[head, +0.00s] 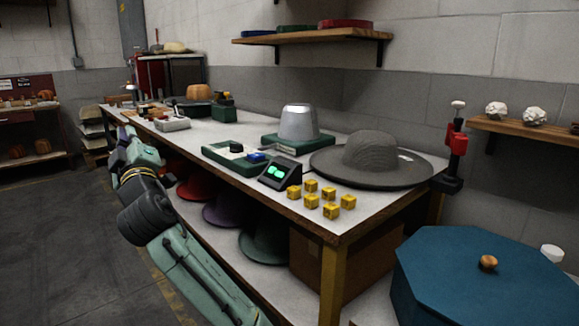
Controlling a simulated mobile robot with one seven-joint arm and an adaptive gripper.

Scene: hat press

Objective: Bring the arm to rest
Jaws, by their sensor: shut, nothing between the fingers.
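My arm (195,270) is at the lower left, in front of the workbench (335,232). Its pale green links and a dark joint run along the bench's front side, from the bottom of the picture up toward the far left. I cannot make out my gripper or its fingers. No object is seen held by the part of the arm that shows.
A grey brimmed hat (372,155), a silver hat form (299,122), a small display (280,172) and several yellow blocks (330,194) stand on the bench. Hats lie on its lower shelf. A blue octagonal box (485,275) is at the lower right. Floor at left is clear.

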